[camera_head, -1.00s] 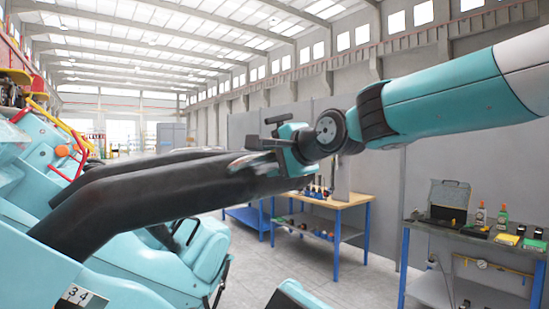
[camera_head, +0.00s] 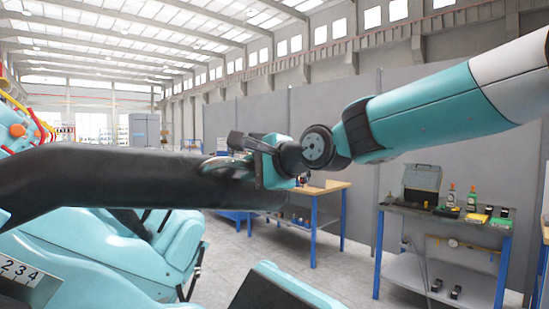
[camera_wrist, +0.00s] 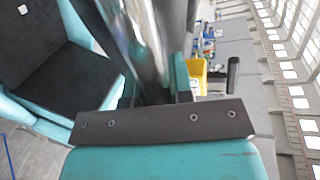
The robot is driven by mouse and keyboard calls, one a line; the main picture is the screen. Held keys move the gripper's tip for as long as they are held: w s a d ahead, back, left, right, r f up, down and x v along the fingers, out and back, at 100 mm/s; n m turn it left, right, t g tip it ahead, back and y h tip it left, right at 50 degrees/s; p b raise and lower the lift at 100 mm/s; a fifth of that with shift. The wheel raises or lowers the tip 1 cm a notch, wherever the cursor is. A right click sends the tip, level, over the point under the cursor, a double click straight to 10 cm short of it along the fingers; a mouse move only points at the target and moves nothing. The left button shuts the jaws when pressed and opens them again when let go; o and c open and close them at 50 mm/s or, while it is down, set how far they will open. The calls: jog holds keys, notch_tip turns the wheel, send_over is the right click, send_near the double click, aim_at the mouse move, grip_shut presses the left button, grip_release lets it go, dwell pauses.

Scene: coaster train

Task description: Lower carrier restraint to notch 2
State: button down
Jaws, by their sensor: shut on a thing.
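The carrier restraint (camera_head: 110,172) is a thick black padded bar. In the head view it runs almost level from the left edge to the middle. My gripper (camera_head: 228,168) is at its right end, shut on the restraint. In the wrist view a shiny metal bar of the restraint (camera_wrist: 143,40) runs up from between the jaws, and the fingertips are hidden. A white number scale (camera_head: 20,272) reading 2, 3, 4 sits at the lower left on the teal carrier (camera_head: 95,280). No pointer on the scale can be made out.
Teal seats (camera_head: 170,240) stand below the restraint. A grey workbench (camera_head: 455,222) with bottles and an open case is at right. A wooden-topped bench (camera_head: 325,190) stands behind my gripper. Grey floor is open between the seats and benches.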

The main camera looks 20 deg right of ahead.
notch_tip(320, 180, down, 11)
jog(key=m+y+b, duration=0.1)
jog(key=m+b, duration=0.1)
jog(key=b, duration=0.4)
jog(key=shift+s+a+f, duration=0.15)
jog(key=shift+a+f, duration=0.05)
jog(key=shift+a, duration=0.1)
jog(key=c, duration=1)
grip_release()
jog(key=shift+r, duration=0.1)
jog(key=shift+s, duration=0.1)
jog(key=b+v, duration=0.1)
jog(key=v, duration=0.4)
jog(key=b+v, duration=0.1)
jog(key=v, duration=0.5)
jog(key=b+v, duration=0.1)
jog(key=v, duration=0.5)
jog(key=shift+d+r, duration=0.1)
jog(key=shift+r, duration=0.2)
